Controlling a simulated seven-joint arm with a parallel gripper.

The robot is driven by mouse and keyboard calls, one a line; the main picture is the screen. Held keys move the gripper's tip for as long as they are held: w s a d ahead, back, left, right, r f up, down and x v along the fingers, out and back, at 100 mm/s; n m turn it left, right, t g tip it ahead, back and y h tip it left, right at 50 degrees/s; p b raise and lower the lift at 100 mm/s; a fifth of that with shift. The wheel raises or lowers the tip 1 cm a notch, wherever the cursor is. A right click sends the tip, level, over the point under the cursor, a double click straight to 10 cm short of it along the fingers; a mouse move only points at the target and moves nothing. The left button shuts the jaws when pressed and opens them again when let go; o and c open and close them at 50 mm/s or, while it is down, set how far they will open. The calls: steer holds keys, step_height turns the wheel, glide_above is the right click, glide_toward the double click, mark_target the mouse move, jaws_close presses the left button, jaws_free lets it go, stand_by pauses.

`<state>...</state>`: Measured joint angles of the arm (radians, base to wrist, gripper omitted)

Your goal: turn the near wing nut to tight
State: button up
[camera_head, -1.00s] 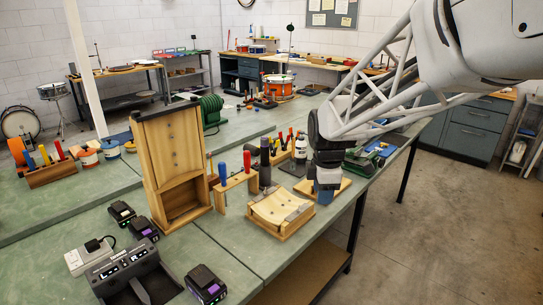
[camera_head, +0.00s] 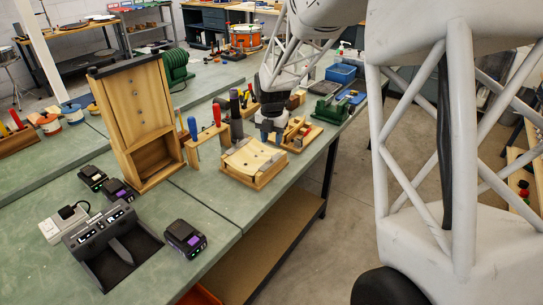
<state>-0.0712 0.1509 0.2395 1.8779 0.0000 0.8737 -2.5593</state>
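No wing nut is clear enough to pick out at this size. My gripper (camera_head: 270,134) points down on the right part of the bench, just behind the curved wooden cradle (camera_head: 245,178). A small wooden fixture (camera_head: 300,132) with dark and metal parts is partly hidden behind and to the right of my gripper. Whether my gripper touches the fixture cannot be told. Its fingertips are small and dark here, so their opening does not show.
A tall wooden box (camera_head: 133,100) stands left of the cradle. A wooden rack of screwdrivers (camera_head: 209,142) is between them. A charger (camera_head: 100,236) and a battery (camera_head: 185,238) lie in front. A green tool (camera_head: 328,110) and a blue bin (camera_head: 342,73) are beyond the fixture.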

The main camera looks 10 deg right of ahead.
mark_target(272, 160)
steer(key=shift+f, duration=0.1)
stand_by(0.3)
steer(key=shift+f, duration=3.8)
jaws_close()
